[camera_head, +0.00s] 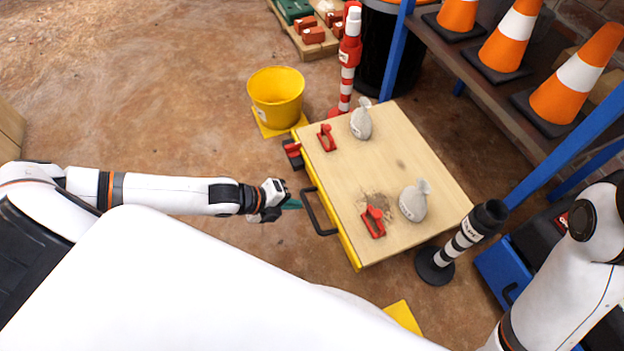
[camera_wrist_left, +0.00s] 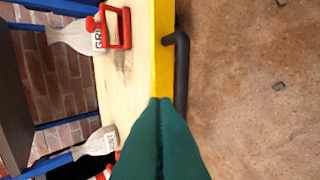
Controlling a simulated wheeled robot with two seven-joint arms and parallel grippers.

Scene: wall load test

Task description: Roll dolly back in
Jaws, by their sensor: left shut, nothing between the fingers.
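The dolly (camera_head: 390,170) is a low flat cart with a pale wooden top, a yellow edge and a black handle (camera_head: 318,212) on its left side. Two grey bags and two red clamps rest on its top. My left gripper (camera_head: 293,204) is just left of the handle, its green fingers pointing at it. In the left wrist view the green fingers (camera_wrist_left: 160,145) are shut with nothing between them, beside the yellow edge and below the black handle bar (camera_wrist_left: 181,75). My right gripper is out of view; only part of my right arm shows at the right.
A yellow bucket (camera_head: 276,97) and a red-and-white post (camera_head: 348,62) stand behind the dolly. A black-and-white post (camera_head: 465,240) stands at its right front corner. A blue-framed shelf with orange cones (camera_head: 575,75) is at the right. Bare brown floor lies to the left.

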